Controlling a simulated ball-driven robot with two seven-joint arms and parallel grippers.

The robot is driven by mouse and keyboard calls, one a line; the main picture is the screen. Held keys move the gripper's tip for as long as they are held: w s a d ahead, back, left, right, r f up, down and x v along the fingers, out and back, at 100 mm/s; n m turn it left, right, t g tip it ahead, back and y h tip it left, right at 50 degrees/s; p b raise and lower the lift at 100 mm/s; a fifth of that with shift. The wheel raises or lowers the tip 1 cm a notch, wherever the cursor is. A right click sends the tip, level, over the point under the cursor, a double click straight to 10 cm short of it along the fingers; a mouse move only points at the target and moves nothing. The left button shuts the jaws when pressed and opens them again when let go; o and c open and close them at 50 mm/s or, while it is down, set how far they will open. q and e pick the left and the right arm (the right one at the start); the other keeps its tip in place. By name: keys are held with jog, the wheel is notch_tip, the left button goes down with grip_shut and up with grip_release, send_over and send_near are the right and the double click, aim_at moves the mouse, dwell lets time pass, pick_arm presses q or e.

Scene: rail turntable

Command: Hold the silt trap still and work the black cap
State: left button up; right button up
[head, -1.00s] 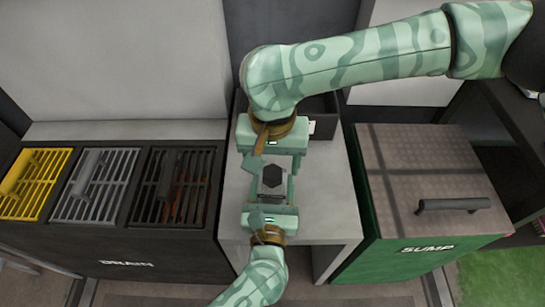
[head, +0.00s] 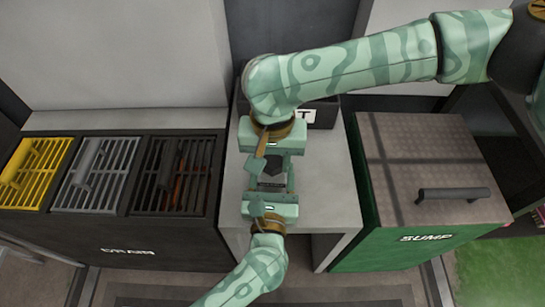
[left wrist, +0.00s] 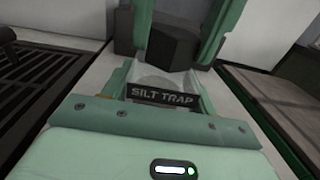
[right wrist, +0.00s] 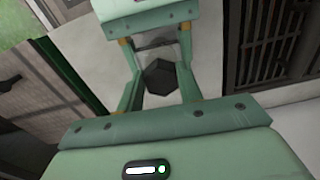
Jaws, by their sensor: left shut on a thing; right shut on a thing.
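The silt trap shows its dark lettered front (head: 270,187) between the fingers of my left gripper (head: 271,184), which is shut on it from the front. In the left wrist view the silt trap's label (left wrist: 161,97) is readable, with a pale round top behind it. The black cap (head: 266,167) is a dark hexagonal block. My right gripper (head: 269,169), reaching from the back, is shut on it. The cap also shows in the right wrist view (right wrist: 160,78) and left wrist view (left wrist: 174,45), apparently off the pale top; the exact gap cannot be told.
A light grey bench (head: 335,190) carries the work. A dark box (head: 322,108) stands behind, partly hidden by my right arm. The drain unit (head: 75,235) with yellow, grey and black grates is at left. The green sump (head: 385,235) with a handled lid is at right.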

jog(key=n, duration=0.4)
jog(key=shift+d+n, duration=0.2)
jog(key=shift+n, duration=0.8)
jog(key=n, duration=0.3)
jog(key=shift+w+d, duration=0.15)
jog(key=n, duration=0.3)
jog(key=shift+w, duration=0.1)
jog(key=shift+d+n, duration=0.1)
jog(key=shift+n, duration=0.8)
jog(key=n, duration=0.4)
jog(key=shift+w, duration=0.2)
